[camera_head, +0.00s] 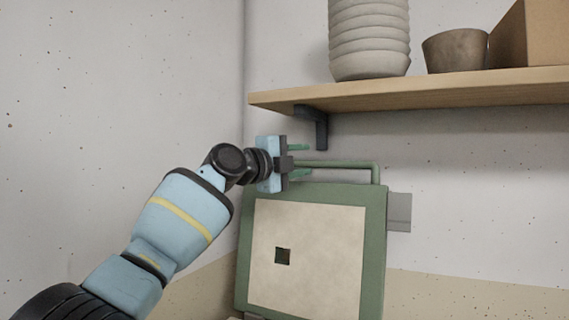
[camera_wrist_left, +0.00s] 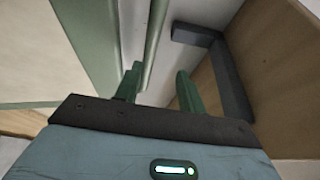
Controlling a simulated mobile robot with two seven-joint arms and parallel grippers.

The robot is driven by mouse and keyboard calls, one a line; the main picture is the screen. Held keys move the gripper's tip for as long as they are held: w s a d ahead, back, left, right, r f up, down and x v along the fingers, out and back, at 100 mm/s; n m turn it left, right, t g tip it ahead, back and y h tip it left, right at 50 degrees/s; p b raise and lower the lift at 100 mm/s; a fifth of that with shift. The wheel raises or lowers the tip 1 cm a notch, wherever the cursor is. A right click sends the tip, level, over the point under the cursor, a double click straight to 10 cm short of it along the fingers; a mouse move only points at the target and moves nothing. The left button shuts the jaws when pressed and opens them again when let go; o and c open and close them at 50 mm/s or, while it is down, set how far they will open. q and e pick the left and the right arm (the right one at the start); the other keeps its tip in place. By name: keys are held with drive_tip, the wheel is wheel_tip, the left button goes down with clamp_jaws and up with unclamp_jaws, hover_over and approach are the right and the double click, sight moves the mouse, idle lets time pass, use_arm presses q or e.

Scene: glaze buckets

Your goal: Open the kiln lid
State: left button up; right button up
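The kiln lid (camera_head: 318,220) stands nearly upright in the head view, a green frame around a beige panel with a small square dark hole. Its green bar handle (camera_head: 350,163) runs along the top edge. My left gripper (camera_head: 306,160) is at the left end of the handle, its green fingers apart, one above and one below the bar's line. In the left wrist view the handle (camera_wrist_left: 157,40) runs between the spread fingers (camera_wrist_left: 158,82), nearer the left one. The lid's green edge (camera_wrist_left: 92,40) lies to the left there. The kiln body is out of view, and so is my right gripper.
A wooden shelf (camera_head: 430,92) on a dark bracket (camera_head: 320,130) is close above the gripper and handle. It carries a ribbed pot (camera_head: 369,40), a brown bowl (camera_head: 455,49) and a box (camera_head: 530,35). A grey block (camera_head: 399,212) shows right of the lid. Bare wall is left.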

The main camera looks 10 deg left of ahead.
use_arm(q)
drive_tip(key=b+v, duration=0.1)
drive_tip(key=v, duration=0.6)
drive_tip(key=shift+s, duration=0.2)
drive_tip(key=shift+a, duration=0.15)
idle(0.4)
